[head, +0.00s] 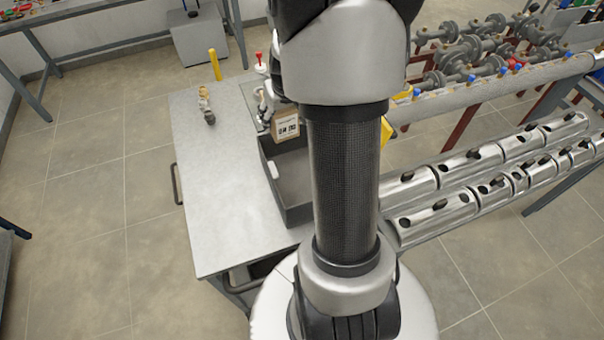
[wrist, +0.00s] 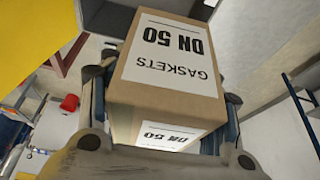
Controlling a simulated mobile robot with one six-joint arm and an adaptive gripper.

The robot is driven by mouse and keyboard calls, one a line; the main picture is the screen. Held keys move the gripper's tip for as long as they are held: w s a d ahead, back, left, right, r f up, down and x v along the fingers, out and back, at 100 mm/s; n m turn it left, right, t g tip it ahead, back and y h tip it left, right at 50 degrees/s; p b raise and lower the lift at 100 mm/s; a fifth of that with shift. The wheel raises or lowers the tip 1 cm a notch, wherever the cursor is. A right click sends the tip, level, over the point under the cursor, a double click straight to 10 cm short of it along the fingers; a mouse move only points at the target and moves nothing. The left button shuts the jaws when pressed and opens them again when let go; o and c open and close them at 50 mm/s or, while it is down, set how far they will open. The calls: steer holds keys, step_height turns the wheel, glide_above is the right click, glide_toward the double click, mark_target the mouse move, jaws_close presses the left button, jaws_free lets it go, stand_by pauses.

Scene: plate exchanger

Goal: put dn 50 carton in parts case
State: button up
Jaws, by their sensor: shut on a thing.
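The DN 50 carton (wrist: 170,75) is a brown box with white labels reading "GASKETS DN 50". It fills the middle of the wrist view, between the two fingers of my gripper (wrist: 163,112), which is shut on it. In the head view the carton (head: 286,127) shows at the far end of the dark grey open parts case (head: 293,213). I cannot tell whether it is above the case or inside its rim. The near part of the case looks empty. My arm hides the case's right side and most of my gripper.
The case stands on a grey worktop (head: 215,190). Small brass and grey fittings (head: 206,105) and a yellow cylinder (head: 215,64) stand at its far left. Shiny clad pipes (head: 440,215) run off to the right. The worktop left of the case is clear.

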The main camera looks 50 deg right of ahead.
steer(key=shift+m, duration=0.4)
steer(key=d, duration=0.1)
steer(key=s+d, duration=0.2)
steer(key=d, duration=0.1)
steer(key=shift+s+f, duration=0.15)
steer(key=shift+f, duration=0.2)
step_height(320, 180, down, 14)
steer(key=b, duration=0.7)
steer(key=shift+b, duration=0.3)
steer(key=shift+f+b, duration=1.75)
steer(key=shift+f, duration=0.7)
steer(key=shift+f, duration=0.2)
steer(key=o, duration=1.2)
steer(key=shift+r, duration=0.1)
steer(key=shift+c, duration=0.2)
